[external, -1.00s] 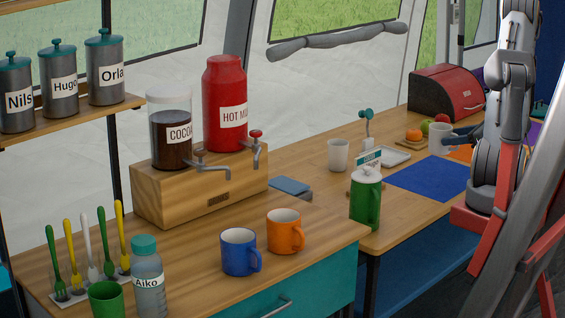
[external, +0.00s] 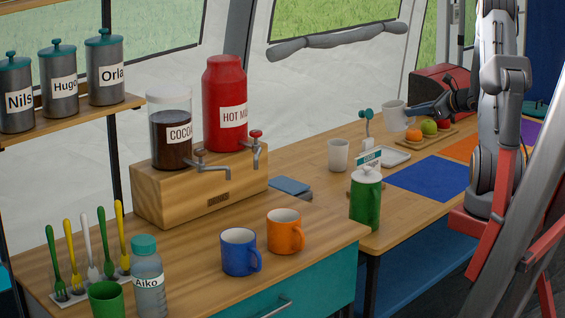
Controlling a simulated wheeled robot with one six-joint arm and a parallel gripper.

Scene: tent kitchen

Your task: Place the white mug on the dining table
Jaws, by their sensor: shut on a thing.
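The white mug (external: 393,115) is in my gripper (external: 411,111), at the back of the dining table (external: 314,176), left of the fruit board. My gripper is shut on the mug's right side and reaches in from the right. The mug looks upright. I cannot tell whether its base touches the table or hangs just above it. The fingertips are small and partly hidden, so the exact hold is unclear.
A fruit board (external: 440,136) lies just right of the mug. Nearer are a white cup (external: 338,155), a small tray (external: 395,157), a green pot (external: 366,200) and a blue mat (external: 428,178). A red bread box (external: 437,85) stands behind my arm.

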